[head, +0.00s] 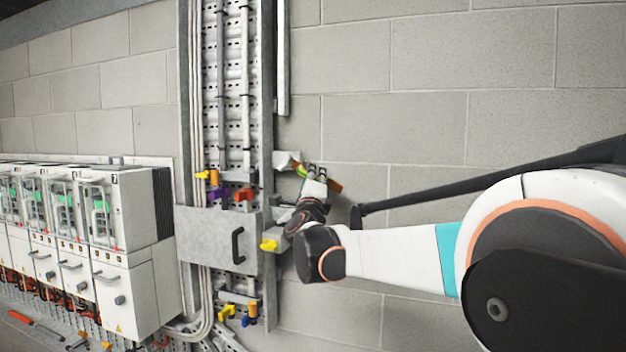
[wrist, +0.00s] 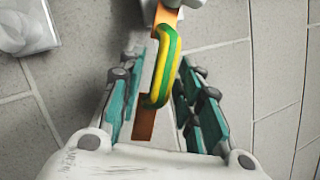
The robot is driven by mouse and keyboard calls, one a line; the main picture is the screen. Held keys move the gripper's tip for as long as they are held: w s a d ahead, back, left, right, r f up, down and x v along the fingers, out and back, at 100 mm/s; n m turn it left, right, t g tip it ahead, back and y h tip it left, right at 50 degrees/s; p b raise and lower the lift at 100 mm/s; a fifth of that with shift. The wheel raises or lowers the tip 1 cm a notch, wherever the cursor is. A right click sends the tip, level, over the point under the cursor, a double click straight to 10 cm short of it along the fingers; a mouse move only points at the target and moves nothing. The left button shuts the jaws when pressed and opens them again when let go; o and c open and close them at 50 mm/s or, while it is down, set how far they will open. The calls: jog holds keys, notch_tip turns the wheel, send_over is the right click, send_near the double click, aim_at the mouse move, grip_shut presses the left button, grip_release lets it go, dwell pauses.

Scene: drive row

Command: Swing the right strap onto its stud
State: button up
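The strap is an orange bar (wrist: 145,124) with a green-and-yellow striped grip (wrist: 164,65), seen in the wrist view between my fingers. In the head view, the orange strap (head: 335,185) shows at the right edge of the rack, partly hidden by my gripper (head: 308,178). In the wrist view my gripper (wrist: 165,85) has its teal-padded fingers on either side of the striped grip, with a slim gap visible at left. It looks open around the grip. A grey metal part at the strap's upper end (wrist: 190,4) is cut off; I cannot tell whether it is the stud.
A perforated rack (head: 233,60) with rails runs up the block wall. A grey cover with a black handle (head: 238,245) and coloured knobs (head: 269,245) lie left of my gripper. White drive cabinets (head: 115,240) stand further left. The wall at right is bare.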

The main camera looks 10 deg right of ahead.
grip_shut()
jog(key=shift+a+f+m+b, duration=0.1)
jog(key=shift+f+m+b, duration=0.2)
jog(key=shift+m+b, duration=0.1)
jog(key=w+a+f+m+g+h+b, duration=0.1)
jog(key=a+m+h, duration=0.1)
jog(key=m, duration=0.3)
jog(key=w+a+f+m+g+h+b, duration=0.1)
jog(key=f+m+h+b, duration=0.1)
jog(key=m, duration=0.3)
jog(key=w+a+f+m+g+h+b, duration=0.1)
jog(key=w+a+m+h, duration=0.1)
jog(key=m+h, duration=0.2)
jog(key=shift+a+f+m+g+h+b, duration=0.3)
jog(key=shift+f+m, duration=0.1)
jog(key=shift+m, duration=0.7)
jog(key=shift+w+a+m+g+h, duration=0.2)
jog(key=shift+a+m+g, duration=0.15)
jog(key=shift+m, duration=0.3)
jog(key=shift+w+a+m+g+h, duration=0.1)
jog(key=shift+a+m+g+h, duration=0.2)
jog(key=shift+m, duration=0.35)
